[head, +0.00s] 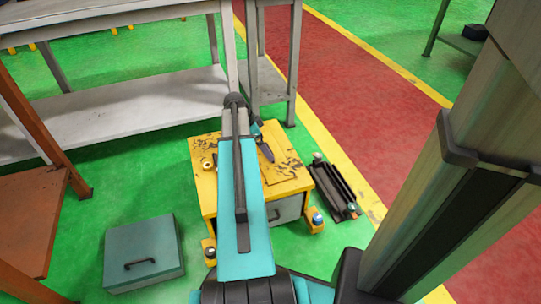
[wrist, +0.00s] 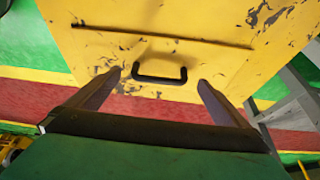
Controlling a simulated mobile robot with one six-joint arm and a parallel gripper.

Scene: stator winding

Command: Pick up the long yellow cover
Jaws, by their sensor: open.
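A worn yellow cover (wrist: 170,60) with dark scratches and a black handle (wrist: 160,78) fills the upper part of the wrist view. In the head view, the yellow top (head: 290,177) of a low box lies beneath my arm, and my arm hides part of it. My gripper (wrist: 157,80) is open and empty, with one finger on each side of the handle in the picture. I cannot tell whether the fingers touch the cover. In the head view my gripper (head: 264,147) is over the far part of the yellow top.
A grey-blue box (head: 144,255) with a handle stands on the green floor at left. A dark slotted rack (head: 334,188) lies right of the yellow box. A white bench (head: 120,110) stands behind at left, and a grey stand (head: 270,85) is just beyond.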

